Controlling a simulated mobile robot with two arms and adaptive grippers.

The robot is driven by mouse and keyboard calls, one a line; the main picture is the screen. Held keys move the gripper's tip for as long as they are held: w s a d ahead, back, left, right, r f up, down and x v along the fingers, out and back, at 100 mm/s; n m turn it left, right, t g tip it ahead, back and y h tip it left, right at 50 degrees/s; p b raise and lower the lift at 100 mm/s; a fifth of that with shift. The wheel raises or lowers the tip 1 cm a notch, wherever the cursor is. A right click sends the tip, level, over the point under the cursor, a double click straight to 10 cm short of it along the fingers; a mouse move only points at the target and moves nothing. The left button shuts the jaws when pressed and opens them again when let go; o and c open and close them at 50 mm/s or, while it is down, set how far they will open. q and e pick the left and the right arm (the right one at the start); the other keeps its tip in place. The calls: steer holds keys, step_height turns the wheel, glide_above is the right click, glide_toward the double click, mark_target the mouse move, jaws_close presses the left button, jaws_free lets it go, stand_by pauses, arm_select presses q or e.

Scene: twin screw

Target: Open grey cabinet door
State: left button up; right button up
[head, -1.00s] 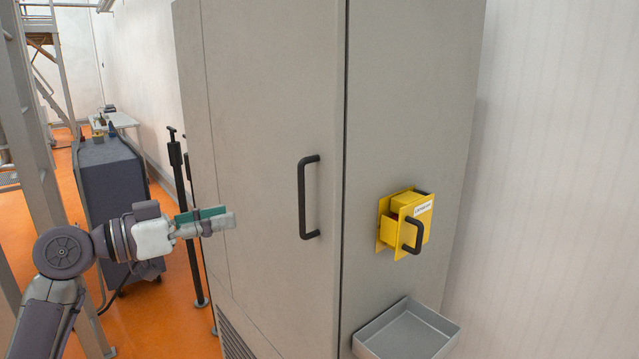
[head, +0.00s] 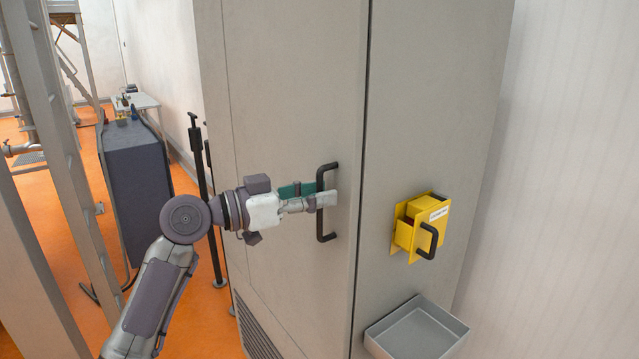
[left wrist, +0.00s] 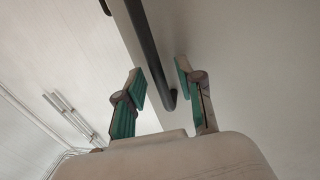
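The grey cabinet door (head: 285,110) is closed, with a black vertical bar handle (head: 327,232) near its right edge. My left gripper (head: 328,193) is at the handle's middle in the head view. In the left wrist view, its two green-padded fingers (left wrist: 160,82) stand apart with the black handle (left wrist: 147,45) running between them. A gap shows on both sides of the bar, so the fingers are around it but not closed on it. My right gripper is in neither view.
A yellow box with a black handle (head: 422,228) is mounted on the cabinet's right side, above a grey open tray (head: 418,333). Black posts (head: 198,160) and a dark cabinet (head: 150,190) stand to the left. Grey metal framing (head: 62,130) rises at far left.

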arm_select(q)
steer(key=shift+w+d, duration=0.2)
steer(key=shift+d, duration=0.15)
jaws_close()
steer(key=shift+a, duration=0.1)
